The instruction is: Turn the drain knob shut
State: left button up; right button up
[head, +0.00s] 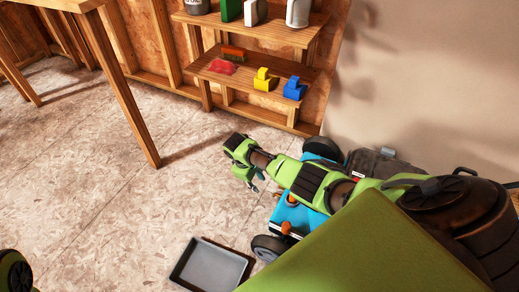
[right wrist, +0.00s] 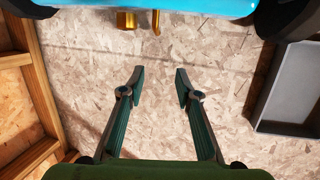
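A blue mower (head: 297,215) with dark wheels stands on the floor below my right arm, which hides much of it. Its blue underside (right wrist: 190,8) crosses the top of the right wrist view. Two brass-coloured parts (right wrist: 126,20) hang below it there; I cannot tell which is the drain knob. A small orange part (head: 287,228) shows on the mower in the head view. My right gripper (head: 256,181) is beside the mower, apart from it. In the right wrist view its fingers (right wrist: 158,84) are spread and empty, short of the brass parts. My left gripper is not in view.
A grey tray (head: 210,266) lies on the floor by the mower's wheel; it also shows in the right wrist view (right wrist: 264,116). Wooden shelves (head: 226,79) with several items stand behind. A wooden table leg (head: 130,100) is at left. The floor between is clear.

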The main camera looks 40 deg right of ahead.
jog(key=s+a+r+m+t+y+p, duration=0.1)
jog(key=s+a+r+t+y+p, duration=0.1)
jog(key=s+a+p, duration=0.5)
jog(key=s+a+r+t+y+p, duration=0.1)
jog(key=s+a+r+t+p, duration=0.2)
jog(key=s+a+p, duration=0.4)
jog(key=shift+s+r+m+y+p, duration=0.35)
jog(key=shift+s+p, duration=3.1)
jog(key=shift+p, duration=1.65)
